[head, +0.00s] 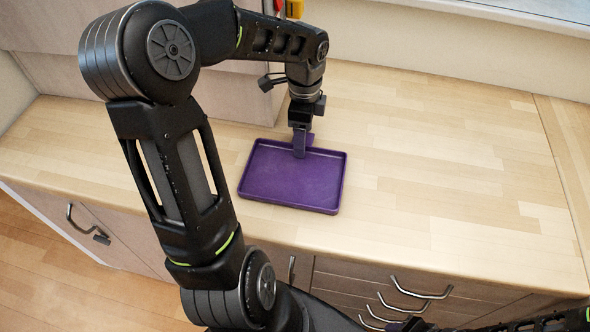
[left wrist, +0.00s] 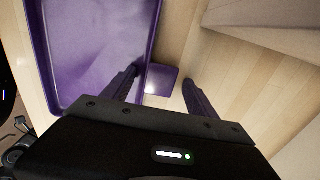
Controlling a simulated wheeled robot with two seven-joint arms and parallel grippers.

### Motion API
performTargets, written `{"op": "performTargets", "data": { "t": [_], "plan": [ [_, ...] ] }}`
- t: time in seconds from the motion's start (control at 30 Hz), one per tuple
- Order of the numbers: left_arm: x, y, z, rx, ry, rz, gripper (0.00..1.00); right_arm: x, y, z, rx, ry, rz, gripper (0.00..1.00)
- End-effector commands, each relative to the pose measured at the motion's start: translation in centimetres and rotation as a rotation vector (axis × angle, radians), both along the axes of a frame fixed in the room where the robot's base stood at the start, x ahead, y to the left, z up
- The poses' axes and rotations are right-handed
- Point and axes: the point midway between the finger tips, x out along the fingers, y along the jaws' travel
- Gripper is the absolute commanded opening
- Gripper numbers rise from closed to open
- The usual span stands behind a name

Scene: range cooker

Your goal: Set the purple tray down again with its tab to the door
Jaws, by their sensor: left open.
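The purple tray (head: 290,182) lies on the wooden counter, seemingly flat. Its small tab (head: 311,139) is on the far edge and points to the back, away from the drawer fronts. My left gripper (head: 301,150) is down at that far edge. In the left wrist view the open fingers (left wrist: 160,76) stand either side of the tab (left wrist: 162,80), one over the tray (left wrist: 95,50) and one over bare counter. Whether a finger touches the tray is unclear. My right gripper (head: 408,326) shows only partly at the bottom edge.
The counter (head: 440,160) is clear to the right of the tray. A cabinet door with a handle (head: 84,222) is at the lower left, and drawers with handles (head: 420,290) are below the front edge. A cabinet (head: 225,95) stands behind my left arm.

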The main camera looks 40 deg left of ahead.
Motion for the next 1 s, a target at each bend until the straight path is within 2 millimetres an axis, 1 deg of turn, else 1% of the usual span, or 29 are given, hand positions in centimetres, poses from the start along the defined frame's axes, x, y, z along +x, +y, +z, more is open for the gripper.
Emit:
{"op": "performTargets", "data": {
  "t": [0.47, 1.0],
  "plan": [
    [-0.01, 0.02, 0.05, 0.0, 0.0, 0.001, 0.67, -0.01, 0.01, -0.02, 0.0, 0.0, 0.0, 0.36],
    [-0.01, 0.02, 0.05, 0.0, 0.0, 0.001, 0.23, -0.01, 0.01, -0.01, 0.0, 0.0, 0.0, 0.36]
  ]
}}
